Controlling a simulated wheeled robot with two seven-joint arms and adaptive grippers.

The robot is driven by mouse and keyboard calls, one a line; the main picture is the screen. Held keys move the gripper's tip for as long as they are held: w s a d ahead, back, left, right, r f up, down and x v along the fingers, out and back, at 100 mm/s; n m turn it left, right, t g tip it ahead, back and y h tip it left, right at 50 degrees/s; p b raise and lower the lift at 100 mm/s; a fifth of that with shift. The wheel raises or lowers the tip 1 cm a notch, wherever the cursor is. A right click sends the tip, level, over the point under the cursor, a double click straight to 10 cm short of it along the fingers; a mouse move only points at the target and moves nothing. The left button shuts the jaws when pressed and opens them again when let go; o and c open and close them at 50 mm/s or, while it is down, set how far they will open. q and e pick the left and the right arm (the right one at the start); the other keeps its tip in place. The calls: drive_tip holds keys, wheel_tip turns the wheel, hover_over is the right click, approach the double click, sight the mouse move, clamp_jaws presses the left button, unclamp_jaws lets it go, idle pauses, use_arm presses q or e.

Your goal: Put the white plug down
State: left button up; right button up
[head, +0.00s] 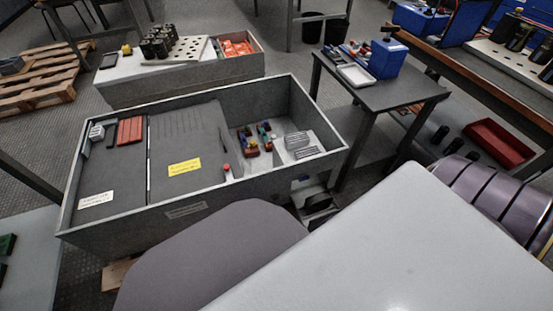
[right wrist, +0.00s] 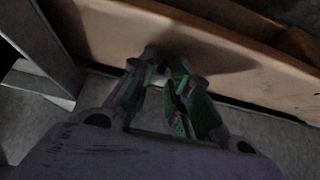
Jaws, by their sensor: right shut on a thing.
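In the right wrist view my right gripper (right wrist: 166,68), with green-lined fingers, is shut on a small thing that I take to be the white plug. The dark picture and the fingers mostly hide it, so I cannot make out its shape or tilt. The fingertips are near a tan, board-like surface (right wrist: 120,25), and I cannot tell whether they touch it. No white plug can be picked out in the head view. Neither gripper shows in the head view, and my left gripper is in no view.
An open grey cabinet box (head: 110,222) holds panels, red and blue parts and grey blocks. Behind it stands a second box (head: 180,88) with black cylinders on top. A dark side table (head: 385,94) bears a blue bin (head: 388,60). A red tray (head: 498,143) lies at right.

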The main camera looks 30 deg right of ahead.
drive_tip(key=shift+s+f, duration=0.1)
drive_tip(key=shift+f, duration=0.25)
drive_tip(key=o, duration=0.7)
drive_tip(key=shift+f, duration=0.2)
drive_tip(key=shift+s+r, duration=0.1)
drive_tip(key=shift+r, duration=0.05)
